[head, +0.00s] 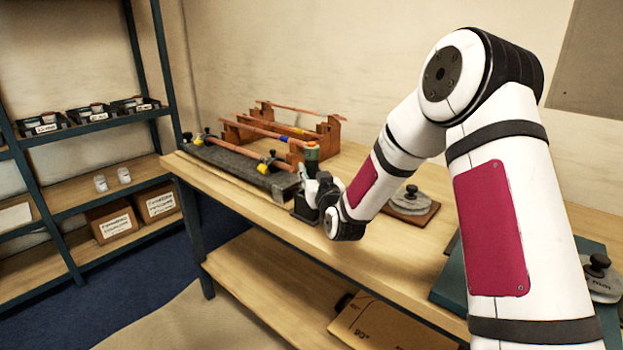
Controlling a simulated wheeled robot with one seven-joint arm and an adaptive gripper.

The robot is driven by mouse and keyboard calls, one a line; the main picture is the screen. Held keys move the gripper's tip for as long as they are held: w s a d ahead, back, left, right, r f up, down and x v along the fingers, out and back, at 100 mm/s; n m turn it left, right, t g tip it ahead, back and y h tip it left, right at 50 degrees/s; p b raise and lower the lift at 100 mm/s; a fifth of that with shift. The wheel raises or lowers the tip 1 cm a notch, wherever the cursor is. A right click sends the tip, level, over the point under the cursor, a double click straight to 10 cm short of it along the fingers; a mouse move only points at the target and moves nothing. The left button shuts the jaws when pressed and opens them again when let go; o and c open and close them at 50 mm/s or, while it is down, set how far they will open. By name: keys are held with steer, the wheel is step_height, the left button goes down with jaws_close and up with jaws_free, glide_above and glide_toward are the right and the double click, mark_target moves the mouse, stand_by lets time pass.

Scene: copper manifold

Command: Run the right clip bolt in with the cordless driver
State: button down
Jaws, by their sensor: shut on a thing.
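My gripper (318,186) is at the front edge of the bench, to the right of a long dark grey bar. The driver looks upright. The fingers are small and partly hidden by my wrist. The right yellow clip (263,168) sits on the dark bar (228,160), left of the driver and apart from it. Another yellow clip (198,139) is at the bar's left end.
Wooden racks (285,133) with copper pipes (262,131) stand behind the bar. A grey weight-like piece (410,201) on a brown board lies right of my wrist. A shelf unit (85,115) with bins and boxes stands at the left. My arm hides much of the right bench.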

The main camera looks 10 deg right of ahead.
mark_target(311, 143)
step_height(311, 143, up, 11)
steer(key=shift+r+p, duration=0.2)
steer(key=shift+p, duration=0.3)
step_height(311, 143, up, 8)
steer(key=p, duration=0.2)
steer(key=shift+f, duration=0.25)
stand_by(0.4)
